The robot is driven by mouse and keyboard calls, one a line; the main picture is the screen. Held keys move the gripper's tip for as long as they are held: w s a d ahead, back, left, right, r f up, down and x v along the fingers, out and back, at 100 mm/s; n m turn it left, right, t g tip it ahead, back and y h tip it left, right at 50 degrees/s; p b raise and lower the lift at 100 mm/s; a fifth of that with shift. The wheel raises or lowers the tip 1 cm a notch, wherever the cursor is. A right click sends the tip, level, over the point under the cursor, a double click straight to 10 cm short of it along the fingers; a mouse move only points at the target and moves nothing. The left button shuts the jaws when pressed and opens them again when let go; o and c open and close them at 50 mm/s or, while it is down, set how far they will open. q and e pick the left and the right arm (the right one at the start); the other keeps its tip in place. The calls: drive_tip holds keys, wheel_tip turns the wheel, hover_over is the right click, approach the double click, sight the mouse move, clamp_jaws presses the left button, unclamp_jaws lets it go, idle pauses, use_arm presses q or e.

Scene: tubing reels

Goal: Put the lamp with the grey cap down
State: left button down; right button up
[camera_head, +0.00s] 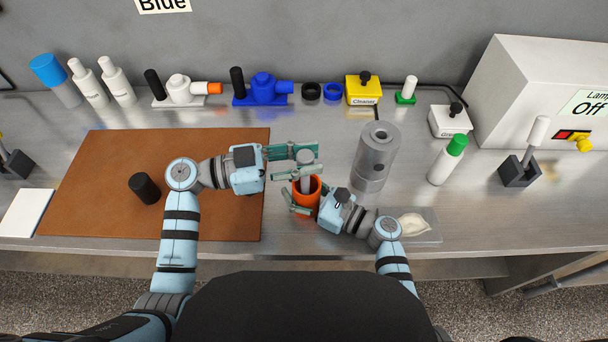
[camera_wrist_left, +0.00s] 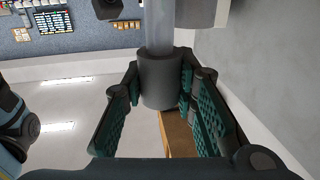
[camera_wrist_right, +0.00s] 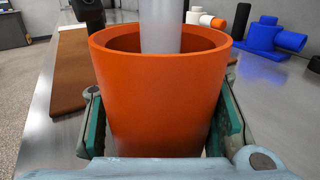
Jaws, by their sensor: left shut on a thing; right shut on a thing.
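The lamp with the grey cap (camera_head: 305,157) has a pale tube (camera_head: 305,183) below its cap. My left gripper (camera_head: 306,160) is shut on the cap; the cap also shows between its fingers in the left wrist view (camera_wrist_left: 160,80). The tube's lower part is inside an orange cup (camera_head: 306,198), which hides its end; I cannot tell if it touches the bottom. My right gripper (camera_head: 304,199) is shut on the cup, with a finger on each side in the right wrist view (camera_wrist_right: 160,110).
A tall grey cylinder (camera_head: 372,160) stands just right of the cup. A clear tray (camera_head: 425,233) lies near the front edge. A brown mat (camera_head: 90,190) with a black cylinder (camera_head: 145,188) is at left. A green-capped bottle (camera_head: 447,160) and a lamp box (camera_head: 545,90) stand right.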

use_arm(q)
wheel_tip(320, 180, down, 4)
drive_tip(key=shift+r, duration=0.2)
use_arm(e)
drive_tip(key=shift+c, duration=0.2)
use_arm(q)
drive_tip(key=shift+f, duration=0.1)
use_arm(e)
drive_tip(key=shift+c, duration=1)
use_arm(q)
drive_tip(key=c, duration=1.3)
unclamp_jaws()
use_arm(e)
drive_tip(key=shift+c, duration=0.2)
use_arm(q)
drive_tip(key=shift+a, duration=0.3)
drive_tip(key=s+a, duration=0.2)
drive_tip(key=a, duration=0.9)
drive_tip(key=shift+a, duration=0.1)
